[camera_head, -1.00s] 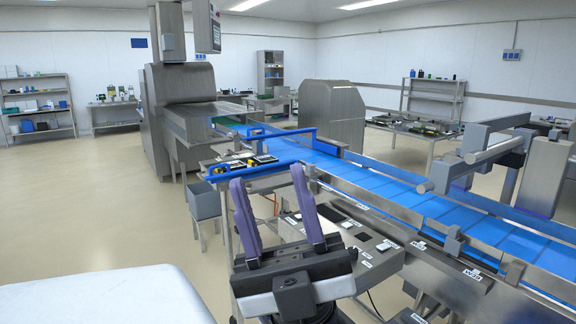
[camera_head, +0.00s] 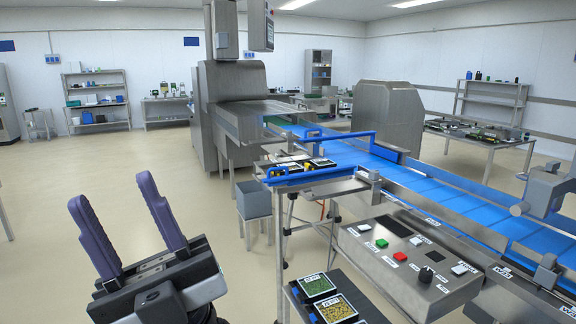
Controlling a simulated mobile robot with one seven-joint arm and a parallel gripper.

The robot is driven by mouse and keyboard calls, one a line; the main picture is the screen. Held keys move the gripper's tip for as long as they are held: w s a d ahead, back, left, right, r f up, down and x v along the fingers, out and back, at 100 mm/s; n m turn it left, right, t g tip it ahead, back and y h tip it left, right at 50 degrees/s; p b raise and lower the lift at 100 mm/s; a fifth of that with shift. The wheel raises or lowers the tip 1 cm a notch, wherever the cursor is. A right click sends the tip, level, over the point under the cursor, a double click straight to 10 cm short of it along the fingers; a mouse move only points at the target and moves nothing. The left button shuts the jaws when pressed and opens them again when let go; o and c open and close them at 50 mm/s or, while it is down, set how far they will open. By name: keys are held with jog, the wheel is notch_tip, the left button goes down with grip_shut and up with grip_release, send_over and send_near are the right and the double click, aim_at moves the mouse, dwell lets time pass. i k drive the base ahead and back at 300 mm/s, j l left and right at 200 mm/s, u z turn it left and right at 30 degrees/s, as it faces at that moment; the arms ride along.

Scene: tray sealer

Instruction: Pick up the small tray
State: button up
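My gripper (camera_head: 113,191) is at the lower left, its two purple fingers spread apart and empty over bare floor. I cannot tell which tray is the small one meant. My gripper is apart from all of them, to their left.
A steel control panel (camera_head: 402,262) with red and green buttons stands right of the labelled trays. The blue conveyor (camera_head: 430,187) with a blue guard rail runs behind it. A grey bin (camera_head: 254,199) stands below the tray stand. The floor at left is clear.

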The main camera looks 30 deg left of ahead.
aim_at(319, 164)
jog(key=u, duration=0.8)
jog(key=i+j+z, duration=0.1)
jog(key=i+j, duration=0.15)
jog(key=i+j+z, duration=0.1)
jog(key=i+j, duration=0.35)
jog(key=j, duration=0.2)
jog(key=i+j+z, duration=0.25)
jog(key=i+j, duration=0.2)
jog(key=j, duration=0.2)
jog(key=i+j+z, duration=0.1)
jog(key=j, duration=0.25)
jog(key=i+j+z, duration=0.1)
jog(key=i+j, duration=0.4)
jog(key=j, duration=0.3)
jog(key=i+z, duration=0.1)
jog(key=i, duration=0.85)
